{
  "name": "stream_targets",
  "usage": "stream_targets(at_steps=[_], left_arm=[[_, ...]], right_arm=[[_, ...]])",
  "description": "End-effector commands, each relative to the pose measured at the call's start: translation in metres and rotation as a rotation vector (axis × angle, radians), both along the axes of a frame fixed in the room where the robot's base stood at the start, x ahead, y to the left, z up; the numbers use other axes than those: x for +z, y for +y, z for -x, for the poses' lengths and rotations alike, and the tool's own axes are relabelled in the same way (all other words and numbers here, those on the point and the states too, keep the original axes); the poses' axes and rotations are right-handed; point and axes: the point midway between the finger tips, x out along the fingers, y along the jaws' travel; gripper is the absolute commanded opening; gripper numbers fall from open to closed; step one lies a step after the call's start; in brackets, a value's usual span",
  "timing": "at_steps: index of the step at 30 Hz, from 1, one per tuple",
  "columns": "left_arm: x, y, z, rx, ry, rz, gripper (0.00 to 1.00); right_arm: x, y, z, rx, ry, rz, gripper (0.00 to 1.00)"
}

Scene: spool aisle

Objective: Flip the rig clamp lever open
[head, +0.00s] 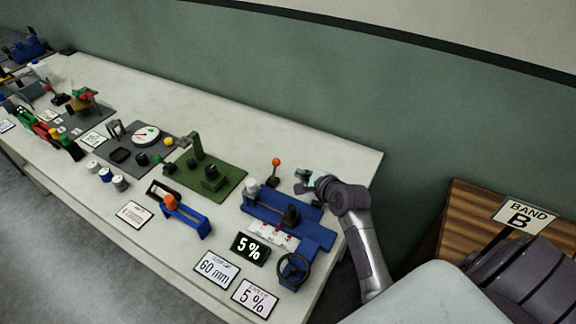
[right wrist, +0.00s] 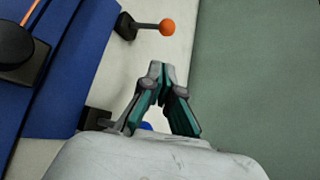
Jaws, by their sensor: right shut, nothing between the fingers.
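The blue rig (head: 290,212) stands at the right end of the white bench. Its clamp lever ends in an orange ball knob (head: 275,162) and stands up at the rig's back edge. In the right wrist view the orange knob (right wrist: 167,27) sits on a thin dark rod from a black pivot beside the blue body (right wrist: 75,95). My right gripper (head: 303,181) is over the back right of the rig, to the right of the knob. In the right wrist view its fingertips (right wrist: 160,70) are together, empty, below the knob and apart from it. My left gripper is not in view.
A display reading 5 % (head: 250,248), cards marked 60 mm (head: 217,269) and 5 % (head: 255,297), and a black handwheel (head: 293,269) are at the rig's front. A green fixture (head: 205,182) stands to its left. Bare bench (head: 330,160) lies behind, up to the green wall.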

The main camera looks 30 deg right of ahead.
Motion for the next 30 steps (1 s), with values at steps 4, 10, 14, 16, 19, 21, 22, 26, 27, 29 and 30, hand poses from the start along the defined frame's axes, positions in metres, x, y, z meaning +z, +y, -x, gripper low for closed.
stream_targets(at_steps=[4,10,14,16,19,21,22,26,27,29,30], left_arm=[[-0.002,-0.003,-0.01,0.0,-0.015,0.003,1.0],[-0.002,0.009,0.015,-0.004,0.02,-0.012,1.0],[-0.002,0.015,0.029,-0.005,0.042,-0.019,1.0],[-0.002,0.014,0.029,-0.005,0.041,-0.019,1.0],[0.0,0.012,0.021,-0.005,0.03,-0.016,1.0],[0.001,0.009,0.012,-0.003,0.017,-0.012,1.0],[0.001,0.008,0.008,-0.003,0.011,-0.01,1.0],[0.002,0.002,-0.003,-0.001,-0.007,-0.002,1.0],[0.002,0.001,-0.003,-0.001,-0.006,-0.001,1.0],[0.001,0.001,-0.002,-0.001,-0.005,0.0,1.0],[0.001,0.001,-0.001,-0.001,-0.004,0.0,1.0]], right_arm=[[-0.001,-0.002,-0.002,-0.013,-0.008,-0.017,0.0],[-0.001,-0.001,-0.001,-0.01,-0.006,-0.015,0.0],[-0.003,-0.001,-0.006,-0.009,-0.005,-0.013,0.0],[-0.007,-0.001,-0.013,-0.008,-0.004,-0.014,0.0],[-0.014,-0.002,-0.027,-0.009,-0.003,-0.012,0.0],[-0.02,-0.001,-0.04,-0.008,-0.003,-0.014,0.0],[-0.023,-0.002,-0.045,-0.009,-0.004,-0.013,0.0],[-0.034,-0.002,-0.065,-0.009,-0.003,-0.012,0.0],[-0.037,-0.003,-0.07,-0.01,-0.004,-0.012,0.0],[-0.04,-0.002,-0.077,-0.008,-0.005,-0.011,0.0],[-0.043,-0.003,-0.081,-0.008,-0.005,-0.011,0.0]])
